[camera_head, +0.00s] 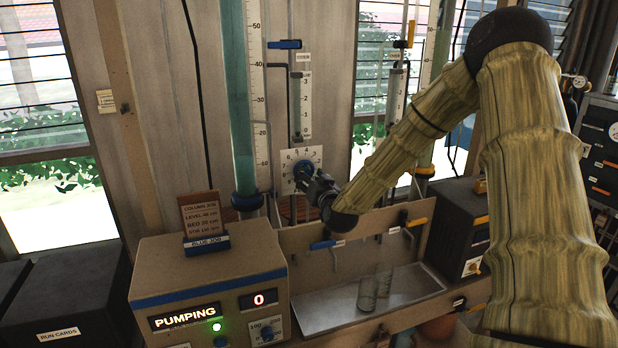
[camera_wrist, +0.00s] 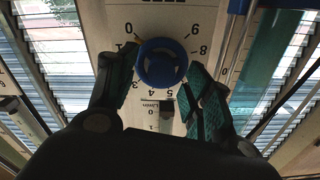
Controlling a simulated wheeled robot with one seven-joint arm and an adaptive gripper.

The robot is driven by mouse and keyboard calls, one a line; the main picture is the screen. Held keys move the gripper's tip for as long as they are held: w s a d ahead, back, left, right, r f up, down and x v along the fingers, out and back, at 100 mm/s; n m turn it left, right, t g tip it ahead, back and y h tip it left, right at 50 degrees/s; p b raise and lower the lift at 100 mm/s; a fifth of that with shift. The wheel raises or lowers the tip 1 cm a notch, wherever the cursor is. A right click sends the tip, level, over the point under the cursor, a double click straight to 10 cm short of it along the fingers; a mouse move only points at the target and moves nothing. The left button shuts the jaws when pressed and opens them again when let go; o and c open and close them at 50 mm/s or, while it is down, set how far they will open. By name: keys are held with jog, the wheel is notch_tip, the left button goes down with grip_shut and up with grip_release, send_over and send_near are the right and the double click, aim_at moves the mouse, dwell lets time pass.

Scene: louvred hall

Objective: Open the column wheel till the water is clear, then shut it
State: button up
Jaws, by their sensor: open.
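A blue wheel (camera_head: 303,170) sits on a white numbered dial plate beside the left column; it also shows in the wrist view (camera_wrist: 162,64). My gripper (camera_head: 318,190) is at the wheel, its arm coming in from the right. In the wrist view my open fingers (camera_wrist: 160,58) stand on either side of the wheel; I cannot tell whether they touch it. The left column (camera_head: 241,100) is a tall tube filled with teal, murky-looking water, with a scale (camera_head: 258,100) beside it. The console (camera_head: 210,285) reads PUMPING and 0, with a green light lit. A card (camera_head: 200,214) reads level 40 cm.
A metal tray (camera_head: 320,318) below the wheel holds two clear glasses (camera_head: 367,294). A blue-handled lever (camera_head: 327,244) and a yellow-handled one (camera_head: 416,222) stick out above it. A second column (camera_head: 432,100) stands to the right. Black boxes (camera_head: 70,300) flank the console.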

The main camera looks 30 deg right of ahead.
jog(key=v, duration=1)
jog(key=shift+s, duration=0.35)
dwell(0.3)
